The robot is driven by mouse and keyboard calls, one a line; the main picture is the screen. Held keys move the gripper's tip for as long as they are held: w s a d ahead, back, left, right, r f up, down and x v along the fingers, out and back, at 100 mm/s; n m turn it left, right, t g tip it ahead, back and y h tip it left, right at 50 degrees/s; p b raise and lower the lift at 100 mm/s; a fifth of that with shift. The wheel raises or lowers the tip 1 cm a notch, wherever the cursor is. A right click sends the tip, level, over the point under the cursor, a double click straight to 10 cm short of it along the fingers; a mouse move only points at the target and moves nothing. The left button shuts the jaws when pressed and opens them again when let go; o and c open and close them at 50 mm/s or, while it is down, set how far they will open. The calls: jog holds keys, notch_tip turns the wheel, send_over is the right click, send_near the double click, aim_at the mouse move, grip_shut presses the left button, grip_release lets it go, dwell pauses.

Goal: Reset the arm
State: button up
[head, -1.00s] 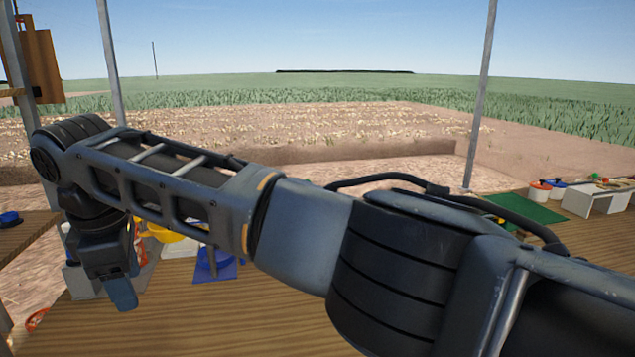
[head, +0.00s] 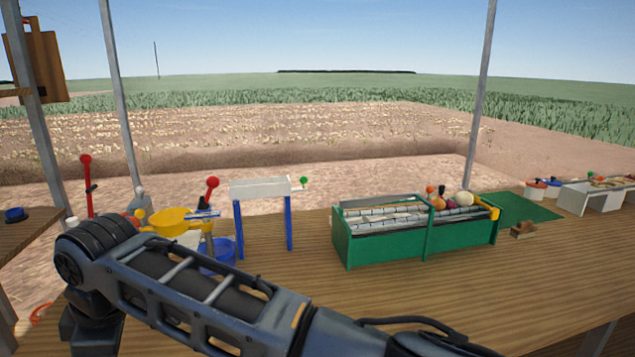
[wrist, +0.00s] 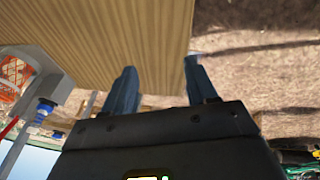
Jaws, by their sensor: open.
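My arm (head: 190,290) crosses the lower left of the head view, low in front of the wooden table. The wooden table edge and the bare ground show beyond the fingers.
On the table (head: 530,280) stand a green crate unit (head: 390,249), a white stand on blue legs (head: 260,188), a yellow bowl (head: 170,220) and a blue container (head: 218,262). A green mat (head: 525,209) lies behind right. The table's right front is clear.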

jog(key=s+f+m+y, duration=0.6)
jog(key=s+f+y, duration=0.1)
jog(key=s+f, duration=0.3)
jog(key=s+d+f+m+t, duration=0.1)
jog(key=s+d+m+t, duration=0.2)
jog(key=d, duration=0.4)
jog(key=s+d+f+m+t+h, duration=0.1)
jog(key=d+f+m+t, duration=0.1)
jog(key=d+m+t, duration=0.3)
jog(key=s+d+f+m+t, duration=0.1)
jog(key=s+d+m, duration=0.15)
jog(key=d, duration=0.55)
jog(key=s+d+r+m+t+h, duration=0.1)
jog(key=s+d+m+t+h, duration=0.3)
jog(key=d, duration=0.6)
jog(key=s+d+r+m+h, duration=0.2)
jog(key=s+d, duration=0.4)
jog(key=d, duration=0.5)
jog(key=s+d+r+t+h, duration=0.1)
jog(key=s+d+r+h, duration=0.3)
jog(key=s+d+r, duration=0.5)
jog(key=d, duration=0.2)
jog(key=shift+s+d+r, duration=0.3)
jog(key=shift+s+r, duration=0.05)
jog(key=shift+s, duration=0.05)
